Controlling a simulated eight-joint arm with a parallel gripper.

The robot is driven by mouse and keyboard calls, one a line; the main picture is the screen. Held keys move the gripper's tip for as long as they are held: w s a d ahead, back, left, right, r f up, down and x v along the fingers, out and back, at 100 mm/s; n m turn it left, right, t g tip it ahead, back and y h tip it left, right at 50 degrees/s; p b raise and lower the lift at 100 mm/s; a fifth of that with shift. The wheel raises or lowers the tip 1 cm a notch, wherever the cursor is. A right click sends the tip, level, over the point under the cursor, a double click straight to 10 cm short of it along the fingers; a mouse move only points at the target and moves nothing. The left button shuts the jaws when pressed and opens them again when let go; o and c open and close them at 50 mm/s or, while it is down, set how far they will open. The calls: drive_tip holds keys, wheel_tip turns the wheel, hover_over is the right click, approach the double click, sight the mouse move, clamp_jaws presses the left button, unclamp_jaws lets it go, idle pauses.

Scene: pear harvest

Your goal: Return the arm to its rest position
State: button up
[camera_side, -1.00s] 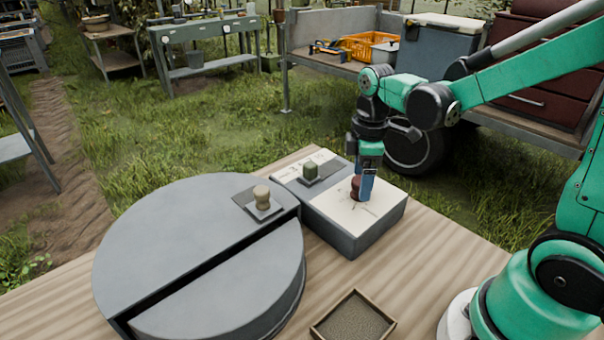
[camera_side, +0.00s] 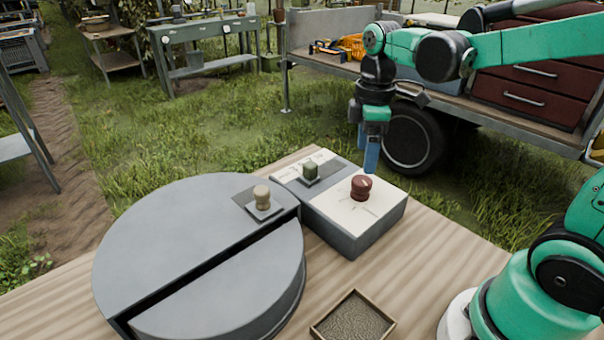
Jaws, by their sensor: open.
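My gripper (camera_side: 367,150) is open and empty. It hangs in the air, fingers pointing down, above and slightly behind a dark red round piece. The dark red piece (camera_side: 361,188) stands upright on the white top of a grey block (camera_side: 350,232), clear of my fingers. A dark green piece (camera_side: 310,169) sits on a small plate on the same block, to the left. A beige piece (camera_side: 262,195) stands on a small square plate on the large grey disc.
The grey disc (camera_side: 190,230) with a dark slot fills the left of the wooden table (camera_side: 60,300). A shallow brown tray (camera_side: 353,318) lies at the front. Behind are grass and a cart with a wheel (camera_side: 415,138) and dark red drawers (camera_side: 535,85).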

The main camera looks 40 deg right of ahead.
drive_tip(key=shift+s+a+r+m+t, duration=0.1)
drive_tip(key=shift+s+a+m+t, duration=0.2)
drive_tip(key=shift+a+m+t, duration=0.25)
drive_tip(key=shift+s+a+m+t, duration=0.4)
drive_tip(key=shift+a+m+t, duration=0.5)
drive_tip(key=shift+m, duration=0.45)
drive_tip(key=shift+s+a+m+t, duration=0.35)
drive_tip(key=shift+a+m+t, duration=0.4)
drive_tip(key=shift+m+t, duration=0.5)
drive_tip(key=shift+s+a+m+t, duration=0.4)
drive_tip(key=shift+a+m+t, duration=0.45)
drive_tip(key=shift+m, duration=0.6)
